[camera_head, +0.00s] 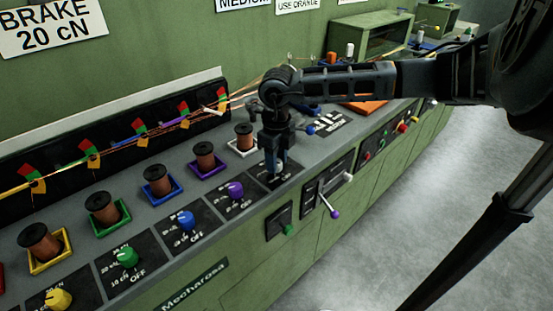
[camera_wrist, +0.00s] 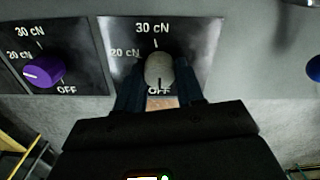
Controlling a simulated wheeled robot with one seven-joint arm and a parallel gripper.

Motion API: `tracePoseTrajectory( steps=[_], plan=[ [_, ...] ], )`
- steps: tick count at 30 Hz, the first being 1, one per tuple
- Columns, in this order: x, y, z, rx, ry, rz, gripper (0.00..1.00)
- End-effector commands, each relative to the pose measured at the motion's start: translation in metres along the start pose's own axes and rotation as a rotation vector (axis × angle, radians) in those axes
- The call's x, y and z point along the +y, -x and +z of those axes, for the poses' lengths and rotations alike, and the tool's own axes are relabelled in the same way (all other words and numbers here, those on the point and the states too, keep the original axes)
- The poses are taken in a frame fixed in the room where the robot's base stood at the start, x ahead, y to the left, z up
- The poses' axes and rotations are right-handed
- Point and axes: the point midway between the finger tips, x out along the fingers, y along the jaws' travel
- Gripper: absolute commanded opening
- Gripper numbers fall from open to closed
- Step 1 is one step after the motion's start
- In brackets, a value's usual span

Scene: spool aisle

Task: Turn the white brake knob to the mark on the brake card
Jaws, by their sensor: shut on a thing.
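The white brake knob (camera_wrist: 158,70) sits on a black dial plate (camera_wrist: 112,40) in the wrist view. A dark line on the knob points down towards OFF. The plate shows 30 cN at the top and 20 cN at the upper left; its lower left is hidden by a finger. My gripper (camera_wrist: 158,90) is shut on the knob, one finger on each side. In the head view my gripper (camera_head: 276,170) reaches down to the rightmost knob of the row and mostly hides it. The brake card (camera_head: 50,25) on the wall reads BRAKE 20 cN.
A purple knob (camera_wrist: 44,69) is close on the left of the white one. Blue (camera_head: 186,222), green and yellow knobs follow along the panel. Brown spools in coloured trays stand behind them. A purple-tipped lever (camera_head: 328,200) sticks out from the front face.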

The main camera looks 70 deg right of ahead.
Motion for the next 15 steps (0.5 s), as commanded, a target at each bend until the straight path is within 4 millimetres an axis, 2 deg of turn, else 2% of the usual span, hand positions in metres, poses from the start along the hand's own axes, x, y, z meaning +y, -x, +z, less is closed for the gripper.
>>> tracePoseTrajectory(
  steps=[1, 7, 15],
  plan=[
    [-0.0002, 0.0002, 0.0001, 0.0, 0.0, 0.0, 0.25],
    [-0.0002, 0.0003, 0.0001, 0.0, 0.0, 0.0, 0.07],
    [-0.0002, -0.0002, 0.0002, 0.0, -0.032, -0.001, 0.07]
  ],
)
